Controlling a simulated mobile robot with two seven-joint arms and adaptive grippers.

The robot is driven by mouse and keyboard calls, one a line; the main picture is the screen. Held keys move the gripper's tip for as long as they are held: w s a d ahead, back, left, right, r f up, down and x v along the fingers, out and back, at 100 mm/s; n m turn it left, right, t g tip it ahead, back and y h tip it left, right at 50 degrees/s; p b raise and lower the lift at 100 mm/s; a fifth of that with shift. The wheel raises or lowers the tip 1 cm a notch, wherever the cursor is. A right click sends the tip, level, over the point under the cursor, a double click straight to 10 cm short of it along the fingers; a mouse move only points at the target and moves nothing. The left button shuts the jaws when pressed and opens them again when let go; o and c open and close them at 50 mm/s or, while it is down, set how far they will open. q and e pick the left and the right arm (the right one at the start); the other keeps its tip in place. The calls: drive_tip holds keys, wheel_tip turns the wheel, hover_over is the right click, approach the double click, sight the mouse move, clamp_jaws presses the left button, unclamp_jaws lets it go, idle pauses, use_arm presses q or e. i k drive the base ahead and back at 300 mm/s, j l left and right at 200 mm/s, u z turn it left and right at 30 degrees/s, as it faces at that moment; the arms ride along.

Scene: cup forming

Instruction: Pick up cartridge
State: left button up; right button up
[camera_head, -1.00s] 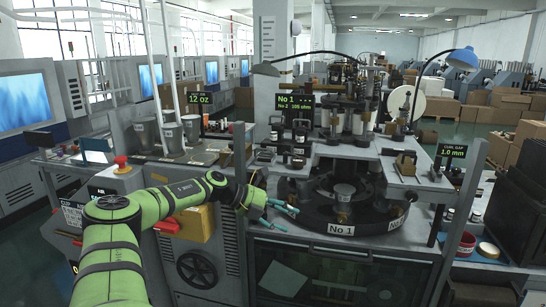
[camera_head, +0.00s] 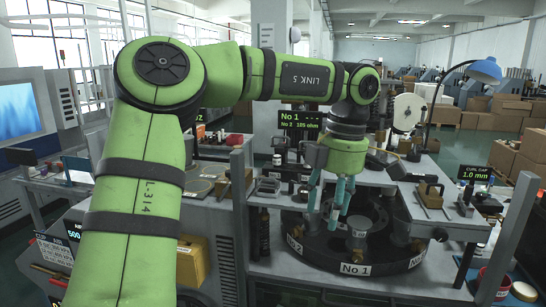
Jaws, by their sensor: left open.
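My left gripper (camera_head: 331,216) hangs with its teal fingers pointing down over the black round turret (camera_head: 322,260), which carries No 1 and No 2 labels. The fingers are spread and I see nothing between them. Below and right of the fingertips, a small fitting (camera_head: 359,229) stands on the turret. A second fitting (camera_head: 401,232) stands further right on it. I cannot tell whether either is the cartridge. The gripper and arm hide the middle of the machine. My right gripper is not in view.
A resistance display (camera_head: 303,121) stands behind my arm. A clamp tool (camera_head: 430,189) lies on the right shelf, near the curl gap display (camera_head: 475,171). A blue lamp (camera_head: 484,70) leans over the right side. A red cup (camera_head: 492,285) stands front right.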

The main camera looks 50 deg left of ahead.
sight(276, 159)
drive_tip(key=i+j, duration=0.15)
drive_tip(key=j, duration=0.25)
drive_tip(key=i+j, duration=0.1)
drive_tip(key=j, duration=0.3)
drive_tip(key=i+j, duration=0.15)
drive_tip(key=j, duration=0.25)
drive_tip(key=i+j, duration=0.15)
drive_tip(key=j, duration=0.25)
drive_tip(key=i+j, duration=0.1)
drive_tip(key=j, duration=0.3)
